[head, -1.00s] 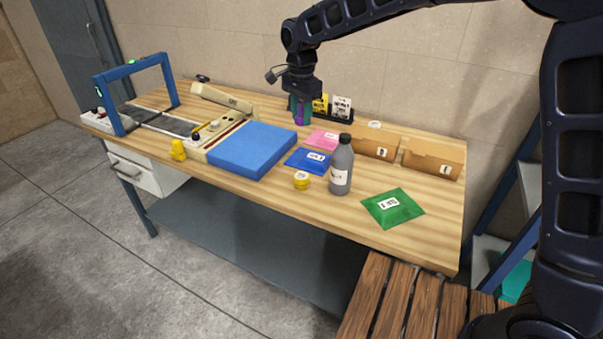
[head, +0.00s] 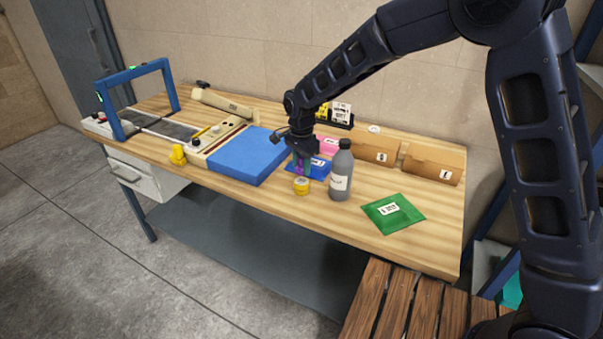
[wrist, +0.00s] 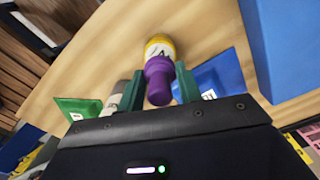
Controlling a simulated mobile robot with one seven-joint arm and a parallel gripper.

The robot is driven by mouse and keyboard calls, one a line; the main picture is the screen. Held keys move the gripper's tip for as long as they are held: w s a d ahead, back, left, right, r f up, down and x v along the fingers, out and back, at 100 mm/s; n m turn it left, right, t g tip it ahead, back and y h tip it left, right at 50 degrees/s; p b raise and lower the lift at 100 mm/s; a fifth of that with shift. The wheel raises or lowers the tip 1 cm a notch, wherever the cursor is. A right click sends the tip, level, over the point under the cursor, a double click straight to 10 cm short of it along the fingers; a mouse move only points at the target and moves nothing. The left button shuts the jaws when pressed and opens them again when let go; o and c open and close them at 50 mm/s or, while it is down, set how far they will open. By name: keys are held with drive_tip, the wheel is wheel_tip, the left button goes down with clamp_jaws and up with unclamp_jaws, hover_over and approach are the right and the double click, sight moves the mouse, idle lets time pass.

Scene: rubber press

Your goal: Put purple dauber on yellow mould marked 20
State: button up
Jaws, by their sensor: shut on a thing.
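The purple dauber (wrist: 158,82) is between the green fingers of my gripper (wrist: 159,86), which is shut on it. In the head view my gripper (head: 302,166) is low over the front middle of the table, and the dauber (head: 298,167) shows only partly between the fingers. A small round yellow mould (head: 301,186) with a pale label stands just below. In the wrist view the yellow mould (wrist: 159,46) shows right beyond the dauber's end. I cannot tell whether they touch, and the mark is too small to read.
A grey bottle (head: 341,172) stands close right of my gripper. A blue packet (head: 319,171) lies under and behind it, with a pink packet (head: 329,146) farther back. A large blue block (head: 245,158) is left. A green packet (head: 393,213) lies right, with clear wood around it.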

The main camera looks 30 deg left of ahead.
sight(301, 166)
drive_tip(key=shift+f, duration=1.75)
drive_tip(key=o, duration=1)
drive_tip(key=shift+f, duration=0.1)
wheel_tip(301, 166, up, 12)
drive_tip(key=shift+r, duration=0.15)
